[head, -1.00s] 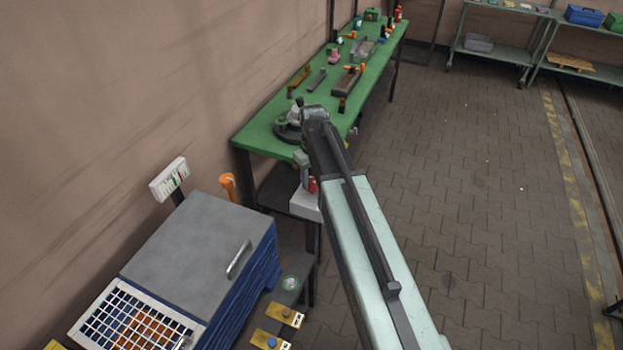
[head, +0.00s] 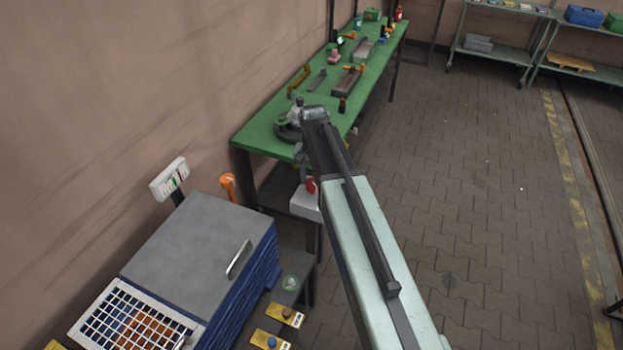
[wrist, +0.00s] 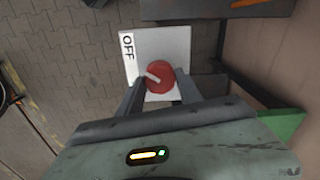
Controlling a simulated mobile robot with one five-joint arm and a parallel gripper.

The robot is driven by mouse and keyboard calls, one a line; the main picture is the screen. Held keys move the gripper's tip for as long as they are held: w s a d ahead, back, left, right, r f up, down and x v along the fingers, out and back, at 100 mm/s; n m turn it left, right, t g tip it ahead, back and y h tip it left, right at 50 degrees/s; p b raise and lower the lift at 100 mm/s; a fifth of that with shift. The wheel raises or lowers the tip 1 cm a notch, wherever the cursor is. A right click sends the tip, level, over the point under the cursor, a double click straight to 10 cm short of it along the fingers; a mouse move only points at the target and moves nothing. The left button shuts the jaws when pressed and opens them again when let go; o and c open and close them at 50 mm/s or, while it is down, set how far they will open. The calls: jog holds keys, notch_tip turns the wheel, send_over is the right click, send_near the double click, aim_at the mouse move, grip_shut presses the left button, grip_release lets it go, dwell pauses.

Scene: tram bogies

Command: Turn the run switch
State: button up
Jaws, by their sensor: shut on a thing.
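The run switch is a round red knob (wrist: 160,78) with a white pointer bar, set on a white box (wrist: 176,42) with an "OFF" label (wrist: 128,47) along its left edge. In the wrist view the pointer slants from the knob's middle to the left and slightly up, below the label. My gripper (wrist: 161,88) is shut on the knob, with one dark finger on each side. In the head view the red knob (head: 311,185) and the white box (head: 305,205) show beside the green bench, partly behind my arm. My gripper (head: 302,170) is there above the box.
A green workbench (head: 262,132) with several tools runs along the wall. A grey-lidded blue cabinet (head: 200,240) with a white grille stands at the lower left, with an orange handle (head: 228,184) behind it. The paved floor (head: 460,190) to the right is open.

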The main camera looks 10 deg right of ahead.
aim_at(312, 182)
jog(key=shift+w+m, duration=0.15)
jog(key=shift+m, duration=0.45)
jog(key=o, duration=1.4)
jog(key=shift+c, duration=0.2)
notch_tip(312, 182, up, 8)
jog(key=p, duration=0.8)
jog(key=shift+f, duration=0.1)
